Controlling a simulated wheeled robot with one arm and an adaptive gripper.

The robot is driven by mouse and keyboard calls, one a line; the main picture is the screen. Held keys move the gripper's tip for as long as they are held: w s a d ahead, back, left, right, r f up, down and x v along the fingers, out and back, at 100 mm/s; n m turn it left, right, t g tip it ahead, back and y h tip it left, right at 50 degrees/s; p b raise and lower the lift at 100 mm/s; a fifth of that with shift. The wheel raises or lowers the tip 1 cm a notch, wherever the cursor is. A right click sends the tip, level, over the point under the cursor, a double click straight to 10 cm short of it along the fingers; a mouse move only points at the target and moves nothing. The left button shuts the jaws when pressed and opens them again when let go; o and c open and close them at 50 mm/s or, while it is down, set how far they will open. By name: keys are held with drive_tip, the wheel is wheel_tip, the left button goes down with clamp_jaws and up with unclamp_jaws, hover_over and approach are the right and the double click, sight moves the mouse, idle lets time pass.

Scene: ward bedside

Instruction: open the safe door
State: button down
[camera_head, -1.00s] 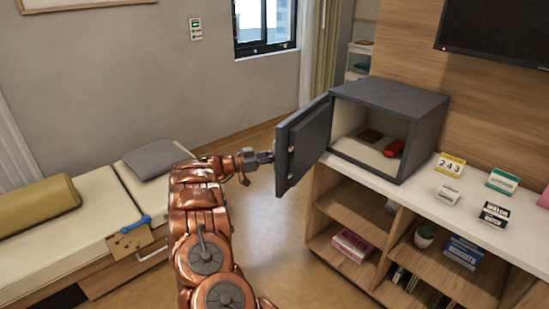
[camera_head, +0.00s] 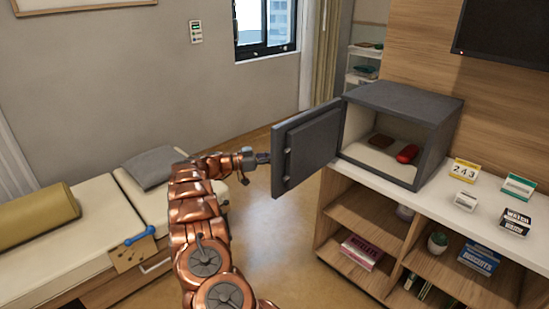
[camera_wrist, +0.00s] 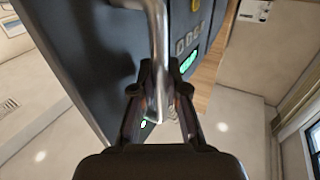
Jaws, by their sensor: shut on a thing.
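The grey safe (camera_head: 405,97) stands on the white counter with its door (camera_head: 313,148) swung wide open to the left. The inner face of the door shows in the head view. My gripper (camera_head: 262,158) is at the door's free edge, on its far side. In the wrist view my gripper (camera_wrist: 160,95) is shut on the silver door handle (camera_wrist: 158,40), which runs between the two fingers. The dark door front (camera_wrist: 85,50) fills the left of that view, beside a green-lit keypad (camera_wrist: 188,62).
A red item (camera_head: 407,154) and a brown wallet-like item (camera_head: 382,141) lie inside the safe. Small boxes and a yellow-topped calendar (camera_head: 465,171) stand on the counter (camera_head: 440,200). A bed (camera_head: 70,235) is at left; floor between is clear.

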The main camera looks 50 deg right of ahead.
drive_tip(key=shift+d+r, duration=0.1)
drive_tip(key=shift+d, duration=0.05)
idle(0.3)
drive_tip(key=c, duration=1.5)
unclamp_jaws()
drive_tip(key=o, duration=0.3)
drive_tip(key=shift+w, duration=0.1)
drive_tip(key=shift+w+a, duration=0.1)
drive_tip(key=shift+a, duration=0.1)
drive_tip(key=v, duration=1.1)
drive_tip(key=shift+w+a, duration=0.2)
drive_tip(key=shift+a, duration=0.1)
